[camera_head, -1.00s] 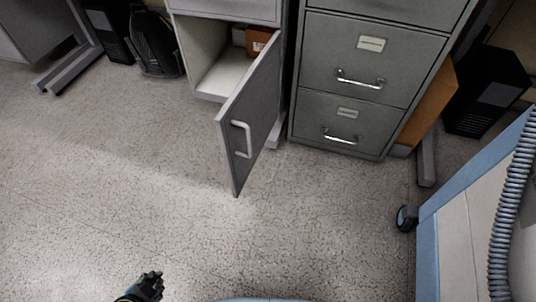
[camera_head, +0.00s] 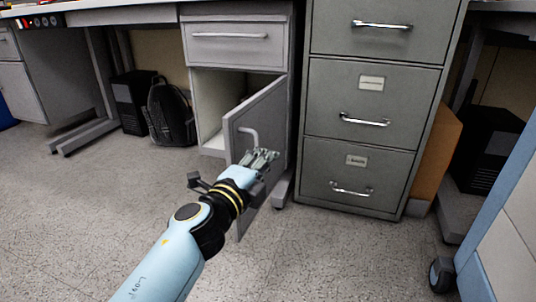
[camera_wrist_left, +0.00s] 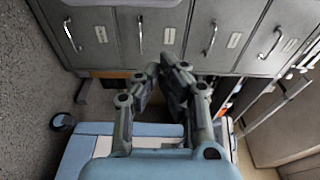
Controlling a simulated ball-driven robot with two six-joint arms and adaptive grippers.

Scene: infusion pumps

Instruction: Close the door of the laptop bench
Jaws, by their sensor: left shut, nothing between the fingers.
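The laptop bench (camera_head: 237,48) has a closed drawer on top and an open compartment below. Its grey door (camera_head: 268,108) stands swung outward from the right side, with a pale handle (camera_head: 250,132) near its left edge. My left gripper (camera_head: 265,156) is in front of the door's face, just below the handle, and hides part of the door's lower half. I cannot tell whether it touches the door. In the left wrist view its fingers (camera_wrist_left: 161,68) are shut and empty. My right gripper is in neither view.
A grey filing cabinet (camera_head: 365,115) stands directly right of the bench. A black backpack (camera_head: 170,112) and a dark computer case (camera_head: 133,100) sit to the left. A blue-edged cart (camera_head: 480,279) with a caster is at the right. The floor at front left is clear.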

